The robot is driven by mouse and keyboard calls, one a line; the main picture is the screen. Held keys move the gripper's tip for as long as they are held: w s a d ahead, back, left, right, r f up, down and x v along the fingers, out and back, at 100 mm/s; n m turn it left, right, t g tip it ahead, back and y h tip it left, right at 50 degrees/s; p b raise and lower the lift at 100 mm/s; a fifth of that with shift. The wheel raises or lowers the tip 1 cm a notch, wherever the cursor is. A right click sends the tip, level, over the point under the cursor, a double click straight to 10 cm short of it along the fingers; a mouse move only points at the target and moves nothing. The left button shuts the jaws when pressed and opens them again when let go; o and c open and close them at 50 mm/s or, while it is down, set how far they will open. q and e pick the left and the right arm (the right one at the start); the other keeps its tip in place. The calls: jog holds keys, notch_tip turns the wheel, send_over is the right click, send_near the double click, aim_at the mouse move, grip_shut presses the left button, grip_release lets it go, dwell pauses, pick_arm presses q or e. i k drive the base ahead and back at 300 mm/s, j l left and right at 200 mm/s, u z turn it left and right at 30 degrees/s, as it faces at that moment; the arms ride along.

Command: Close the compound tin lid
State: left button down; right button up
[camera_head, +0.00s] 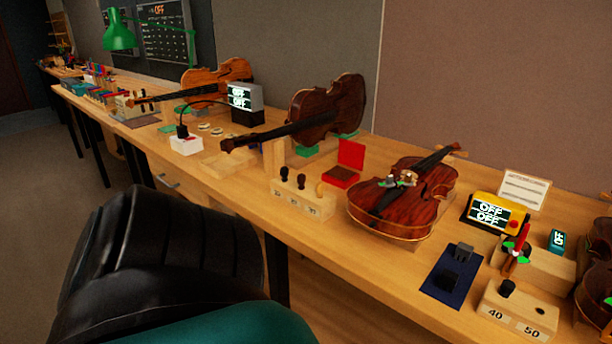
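The compound tin is a small red box on the bench, right of the picture's middle. Its lid (351,154) stands up open at the back of the tin. The tin's base (342,178) lies flat and shows a dark brown filling. Neither of my grippers is in view, so their state cannot be seen.
A dark violin (325,108) is propped left of the tin; a reddish violin (415,195) lies to its right. A wooden peg block (303,198) stands in front. A yellow device (494,213) is further right. Bare bench top (240,190) shows at the front left.

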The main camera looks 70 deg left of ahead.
aim_at(351, 154)
jog(key=u, duration=2.05)
